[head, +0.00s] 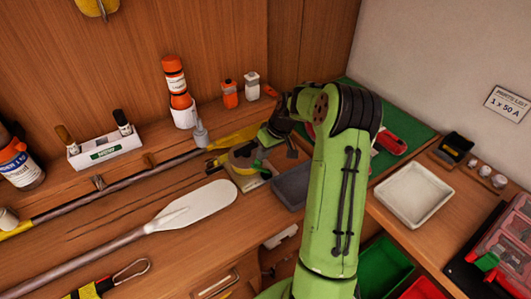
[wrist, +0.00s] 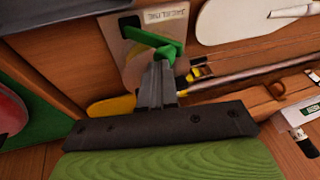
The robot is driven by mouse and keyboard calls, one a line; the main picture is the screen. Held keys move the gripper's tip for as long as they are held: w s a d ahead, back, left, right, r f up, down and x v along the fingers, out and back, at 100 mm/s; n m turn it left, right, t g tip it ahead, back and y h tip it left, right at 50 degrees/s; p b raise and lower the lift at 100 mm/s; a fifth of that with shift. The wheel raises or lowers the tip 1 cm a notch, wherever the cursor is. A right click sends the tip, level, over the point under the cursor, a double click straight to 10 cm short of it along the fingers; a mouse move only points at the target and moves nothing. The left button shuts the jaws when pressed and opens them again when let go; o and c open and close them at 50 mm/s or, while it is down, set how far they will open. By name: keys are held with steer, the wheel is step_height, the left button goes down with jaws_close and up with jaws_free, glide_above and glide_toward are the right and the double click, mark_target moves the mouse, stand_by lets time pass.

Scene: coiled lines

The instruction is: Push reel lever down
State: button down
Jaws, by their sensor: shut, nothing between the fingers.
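The reel (head: 243,158) is a pale round drum on a light base plate on the bench, with a green lever (head: 262,168) on its right side. In the wrist view the green lever (wrist: 150,40) crosses above the reel (wrist: 135,72), beside a labelled plate.
A grey tray (head: 292,185) stands right of the reel. A white paddle (head: 200,205) lies in front and to the left. A grey-tipped bottle (head: 200,133) and an orange bottle (head: 175,80) stand behind. A white tray (head: 412,195) is farther right.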

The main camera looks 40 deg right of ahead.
mark_target(252, 166)
steer(key=shift+a, duration=0.1)
steer(key=a+h+b, duration=0.1)
steer(key=f+h+b, duration=0.1)
steer(key=b, duration=0.1)
steer(key=shift+w+a, duration=0.1)
steer(key=shift+a, duration=0.3)
steer(key=a+h+b, duration=0.1)
steer(key=b, duration=0.1)
steer(key=a+f+h+b, duration=0.1)
steer(key=a+h+b, duration=0.1)
steer(key=a+f+n+h+b, duration=0.1)
steer(key=h+b, duration=0.1)
steer(key=shift+w+a+f, duration=0.1)
steer(key=shift+a+f, duration=0.1)
steer(key=shift+d+r, duration=0.15)
steer(key=shift+d, duration=0.2)
steer(key=shift+d, duration=0.6)
